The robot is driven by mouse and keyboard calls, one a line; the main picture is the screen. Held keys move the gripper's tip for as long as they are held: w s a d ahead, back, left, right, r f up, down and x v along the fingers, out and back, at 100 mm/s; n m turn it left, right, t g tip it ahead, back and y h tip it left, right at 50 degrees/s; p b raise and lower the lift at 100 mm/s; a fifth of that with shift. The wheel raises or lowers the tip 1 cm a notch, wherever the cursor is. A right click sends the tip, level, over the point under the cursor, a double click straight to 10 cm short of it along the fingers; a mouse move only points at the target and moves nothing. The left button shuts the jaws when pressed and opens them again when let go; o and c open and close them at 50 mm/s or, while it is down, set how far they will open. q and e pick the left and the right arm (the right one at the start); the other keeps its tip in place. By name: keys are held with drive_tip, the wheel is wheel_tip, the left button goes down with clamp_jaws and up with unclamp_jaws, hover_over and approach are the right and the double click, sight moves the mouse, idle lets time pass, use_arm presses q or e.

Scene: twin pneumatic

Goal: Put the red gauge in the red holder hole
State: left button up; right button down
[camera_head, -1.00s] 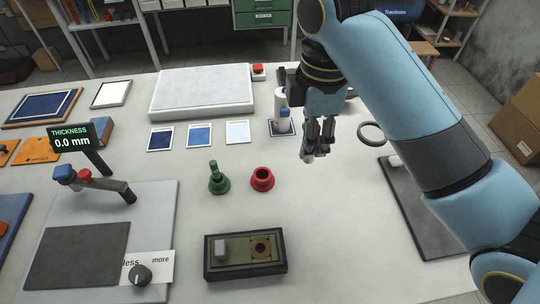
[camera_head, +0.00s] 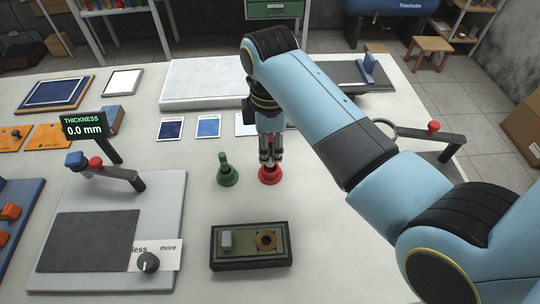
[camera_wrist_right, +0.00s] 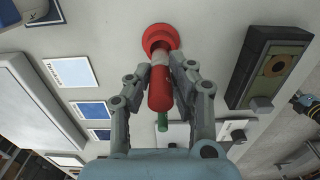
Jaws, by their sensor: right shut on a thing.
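The red holder (camera_head: 270,176) stands on the table, right of the green holder (camera_head: 226,176) with its upright green gauge. My right gripper (camera_head: 270,154) is directly above the red holder and points down. In the right wrist view its fingers (camera_wrist_right: 160,84) are shut on the red gauge (camera_wrist_right: 160,92), which has a pale section toward the red holder (camera_wrist_right: 160,36). The gauge is lined up with the holder's middle. I cannot tell how deep its tip is in the hole. In the head view the fingers hide most of the gauge. My left gripper is not in view.
The green gauge stands close on the left. A dark box with a brass ring (camera_head: 250,248) lies in front. The thickness display (camera_head: 86,126) and its grey base (camera_head: 170,210) are at the left. Sample cards (camera_head: 208,126) lie behind. Table right of the dark box is clear.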

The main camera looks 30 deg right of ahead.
sight(270, 159)
drive_tip(key=shift+f+p, duration=0.3)
drive_tip(key=shift+f, duration=1.6)
drive_tip(key=c, duration=1.2)
unclamp_jaws()
drive_tip(key=shift+f, duration=0.1)
wheel_tip(270, 159, up, 12)
drive_tip(key=shift+r+b, duration=0.15)
drive_tip(key=shift+b, duration=0.55)
drive_tip(key=shift+s, duration=0.1)
